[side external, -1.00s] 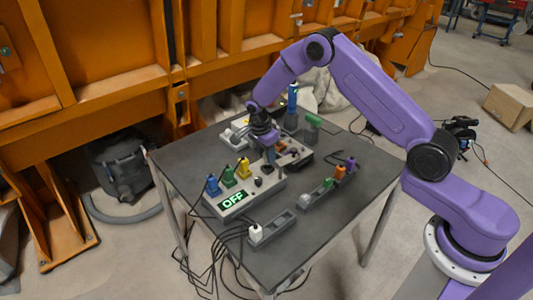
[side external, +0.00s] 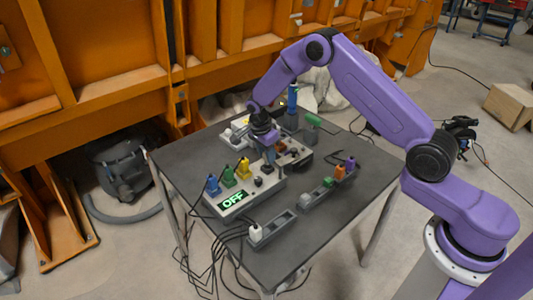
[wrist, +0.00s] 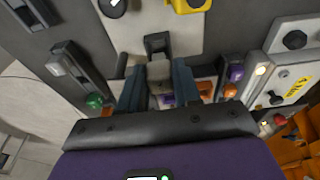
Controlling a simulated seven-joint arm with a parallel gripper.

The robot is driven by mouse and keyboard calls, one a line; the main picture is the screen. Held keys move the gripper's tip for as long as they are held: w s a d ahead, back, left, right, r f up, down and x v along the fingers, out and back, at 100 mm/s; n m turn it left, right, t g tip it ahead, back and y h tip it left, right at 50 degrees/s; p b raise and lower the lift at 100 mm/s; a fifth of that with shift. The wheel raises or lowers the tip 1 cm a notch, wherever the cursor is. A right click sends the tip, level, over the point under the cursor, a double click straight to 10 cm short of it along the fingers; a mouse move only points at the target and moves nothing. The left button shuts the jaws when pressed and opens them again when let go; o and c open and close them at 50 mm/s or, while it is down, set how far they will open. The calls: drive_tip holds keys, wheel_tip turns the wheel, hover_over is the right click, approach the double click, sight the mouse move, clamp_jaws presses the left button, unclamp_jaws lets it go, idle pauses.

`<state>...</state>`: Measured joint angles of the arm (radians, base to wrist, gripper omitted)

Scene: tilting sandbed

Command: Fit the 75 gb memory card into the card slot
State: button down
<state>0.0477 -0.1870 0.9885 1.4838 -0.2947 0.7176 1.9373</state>
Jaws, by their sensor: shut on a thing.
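My gripper (wrist: 160,78) is shut on a small grey-beige piece (wrist: 159,72), which sits between the two dark blue fingers in the wrist view. I take it for the memory card; no label on it can be read. Just beyond its tip is a dark block with an opening (wrist: 157,43), on the light panel; it may be the card slot. I cannot tell whether the piece touches it.
The panel carries blue (side external: 212,184), green (side external: 228,176) and yellow (side external: 243,167) parts and a green OFF display (side external: 233,199). A grey rack (side external: 326,189) with coloured pieces stands right. Another tray (side external: 272,230) with a white plug is at the front.

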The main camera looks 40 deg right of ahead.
drive_tip(key=shift+f, duration=0.9)
drive_tip(key=shift+r, duration=0.1)
drive_tip(key=shift+r, duration=0.5)
drive_tip(key=shift+f, duration=0.6)
idle(1.7)
